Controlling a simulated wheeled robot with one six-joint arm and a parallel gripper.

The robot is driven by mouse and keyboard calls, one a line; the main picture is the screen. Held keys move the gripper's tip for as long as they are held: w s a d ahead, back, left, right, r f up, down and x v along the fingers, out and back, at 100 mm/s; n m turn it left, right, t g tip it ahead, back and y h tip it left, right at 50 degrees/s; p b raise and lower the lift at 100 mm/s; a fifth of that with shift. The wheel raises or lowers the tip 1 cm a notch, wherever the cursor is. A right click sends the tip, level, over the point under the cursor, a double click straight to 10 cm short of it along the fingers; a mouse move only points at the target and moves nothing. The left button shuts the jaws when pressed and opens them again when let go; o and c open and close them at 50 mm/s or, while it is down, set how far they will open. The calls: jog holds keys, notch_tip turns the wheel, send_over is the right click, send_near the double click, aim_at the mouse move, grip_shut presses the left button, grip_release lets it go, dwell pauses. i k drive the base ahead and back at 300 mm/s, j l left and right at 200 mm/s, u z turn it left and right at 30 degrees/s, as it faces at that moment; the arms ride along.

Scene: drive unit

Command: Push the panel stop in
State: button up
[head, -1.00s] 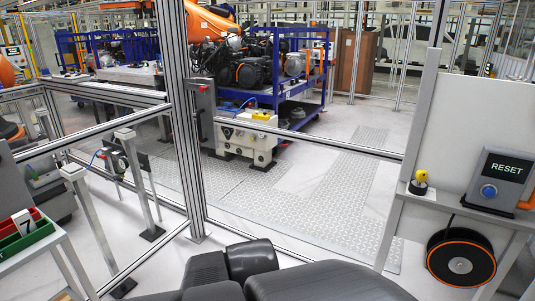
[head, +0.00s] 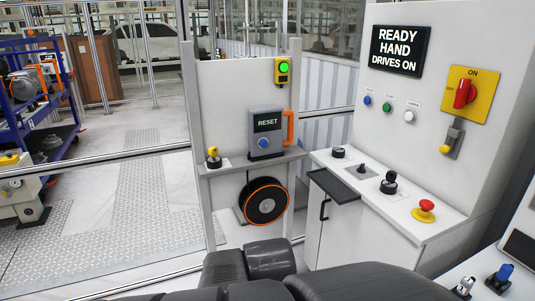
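The panel stop (head: 426,205) is a red mushroom button on a yellow base. It sits near the front right of the sloped desk of the white control cabinet, at the right of the head view. The red cap stands above its yellow base; how far in it is I cannot tell. Dark grey links of my arm cross the bottom of the view, lower and to the left of the stop. My gripper is not in view.
Above are a red rotary switch (head: 464,94) and a sign (head: 399,50) reading READY HAND DRIVES ON. A RESET box (head: 266,134) stands left; a second console is at lower right.

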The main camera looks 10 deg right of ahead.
aim_at(426, 205)
jog(key=z, duration=1.65)
